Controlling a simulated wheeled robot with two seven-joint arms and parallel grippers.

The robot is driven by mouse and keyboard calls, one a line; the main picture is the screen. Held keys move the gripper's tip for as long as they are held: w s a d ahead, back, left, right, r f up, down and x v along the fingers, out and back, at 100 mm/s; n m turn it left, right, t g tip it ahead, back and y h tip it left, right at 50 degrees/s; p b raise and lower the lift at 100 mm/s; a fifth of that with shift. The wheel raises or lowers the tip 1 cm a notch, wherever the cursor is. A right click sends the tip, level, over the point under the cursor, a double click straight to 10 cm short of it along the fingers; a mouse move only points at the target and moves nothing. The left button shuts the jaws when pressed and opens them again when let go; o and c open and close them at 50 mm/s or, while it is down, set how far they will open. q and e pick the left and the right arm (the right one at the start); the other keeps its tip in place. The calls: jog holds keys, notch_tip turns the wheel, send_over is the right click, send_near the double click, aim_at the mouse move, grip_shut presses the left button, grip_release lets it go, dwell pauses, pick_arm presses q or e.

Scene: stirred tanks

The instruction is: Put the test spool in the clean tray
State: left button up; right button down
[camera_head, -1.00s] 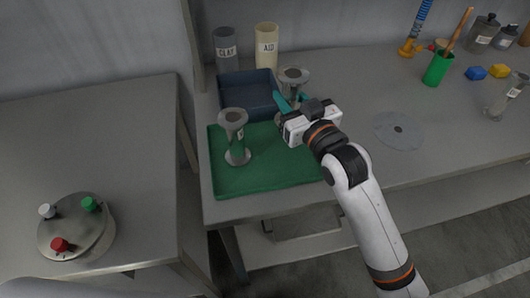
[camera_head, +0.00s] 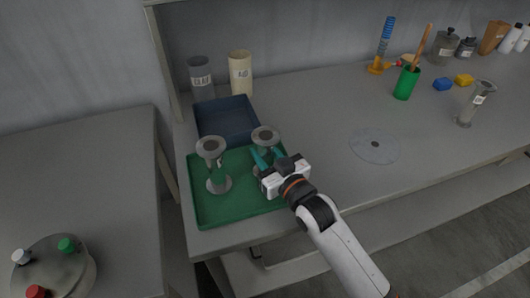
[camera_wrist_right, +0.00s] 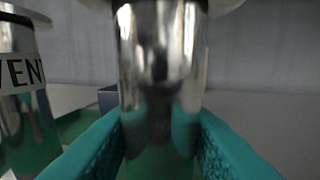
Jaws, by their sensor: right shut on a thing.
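A metal spool (camera_head: 265,136) with flanged ends is upright between the teal fingers of my right gripper (camera_head: 266,160), which is shut on it. The shiny barrel of the held spool (camera_wrist_right: 160,60) fills the middle of the right wrist view, with a finger on each side. The spool is over the back right part of the green tray (camera_head: 240,205); its foot is hidden, so I cannot tell if it touches. A second spool (camera_head: 212,165) stands upright in the green tray to the left. Its label reads partly "VEN" in the right wrist view (camera_wrist_right: 22,72). My left gripper is out of view.
A dark blue tray (camera_head: 240,133) lies behind the green one, with grey (camera_head: 201,77) and cream (camera_head: 240,73) containers behind it. A third labelled spool (camera_head: 475,103) stands far right. A flat disc (camera_head: 374,146) lies on the bench. A green cup (camera_head: 406,83) stands farther back.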

jog(key=shift+f, duration=0.15)
jog(key=c, duration=1)
grip_release()
jog(key=shift+r, duration=0.25)
jog(key=b+v, duration=0.1)
jog(key=v, duration=1.1)
jog(key=shift+f, duration=0.1)
